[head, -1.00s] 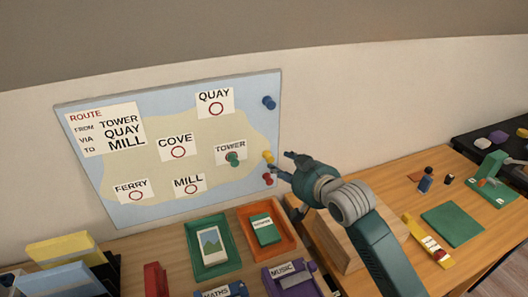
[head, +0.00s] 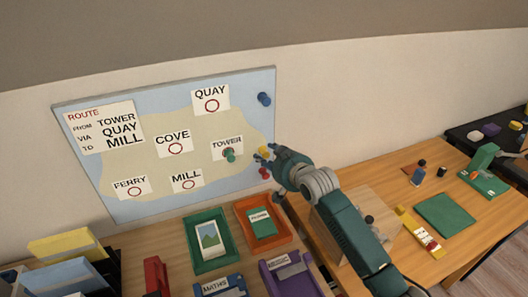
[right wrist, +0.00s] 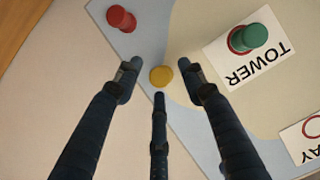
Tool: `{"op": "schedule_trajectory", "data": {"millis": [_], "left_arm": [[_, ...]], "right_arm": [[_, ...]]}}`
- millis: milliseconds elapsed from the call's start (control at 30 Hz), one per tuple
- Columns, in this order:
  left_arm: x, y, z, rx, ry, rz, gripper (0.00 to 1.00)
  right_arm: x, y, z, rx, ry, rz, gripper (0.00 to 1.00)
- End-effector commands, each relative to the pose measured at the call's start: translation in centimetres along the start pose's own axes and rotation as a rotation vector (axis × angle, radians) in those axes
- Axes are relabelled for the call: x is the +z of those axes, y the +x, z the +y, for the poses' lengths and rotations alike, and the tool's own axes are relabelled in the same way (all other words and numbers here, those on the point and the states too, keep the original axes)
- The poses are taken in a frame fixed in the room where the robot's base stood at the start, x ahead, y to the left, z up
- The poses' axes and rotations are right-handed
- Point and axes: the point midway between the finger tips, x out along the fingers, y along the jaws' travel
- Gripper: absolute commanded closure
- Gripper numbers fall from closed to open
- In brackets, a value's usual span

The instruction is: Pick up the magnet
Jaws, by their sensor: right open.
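A map board (head: 110,190) on the wall carries several coloured magnets. The yellow magnet (head: 264,152) is at its right edge, beside my right gripper (head: 272,156). In the right wrist view the yellow magnet (right wrist: 160,77) sits between the spread fingers of my right gripper (right wrist: 160,82), which is open and holds nothing. A green magnet (head: 230,155) is on the TOWER circle and also shows in the right wrist view (right wrist: 248,37). A red magnet (head: 264,173) is just below the yellow one, and a blue magnet (head: 264,99) is at the upper right. My left gripper is not in view.
The board has labels QUAY, COVE, FERRY and MILL, and a route card (head: 102,128) reading TOWER, QUAY, MILL. Below stand a green tray (head: 192,262), an orange tray (head: 285,233) and a purple box (head: 300,290). A wooden desk (head: 395,180) extends to the right.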

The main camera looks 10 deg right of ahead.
Motion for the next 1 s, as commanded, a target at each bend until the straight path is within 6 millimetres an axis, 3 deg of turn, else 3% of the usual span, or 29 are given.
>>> {"op": "schedule_trajectory", "data": {"millis": [33, 200, 733, 1000], "left_arm": [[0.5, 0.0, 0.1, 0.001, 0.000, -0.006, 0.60], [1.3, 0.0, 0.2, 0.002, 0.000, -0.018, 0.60], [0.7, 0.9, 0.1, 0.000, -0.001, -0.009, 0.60], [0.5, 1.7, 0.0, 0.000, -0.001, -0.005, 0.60]], "right_arm": [[0.0, 0.0, 0.0, 0.000, 0.000, -0.001, 0.62], [0.1, 0.0, 0.0, 0.001, 0.000, -0.001, 0.94], [-0.5, -0.6, -0.1, 0.000, -0.001, 0.002, 0.94], [-4.3, -2.2, -0.7, 0.000, -0.001, 0.004, 0.94]]}}
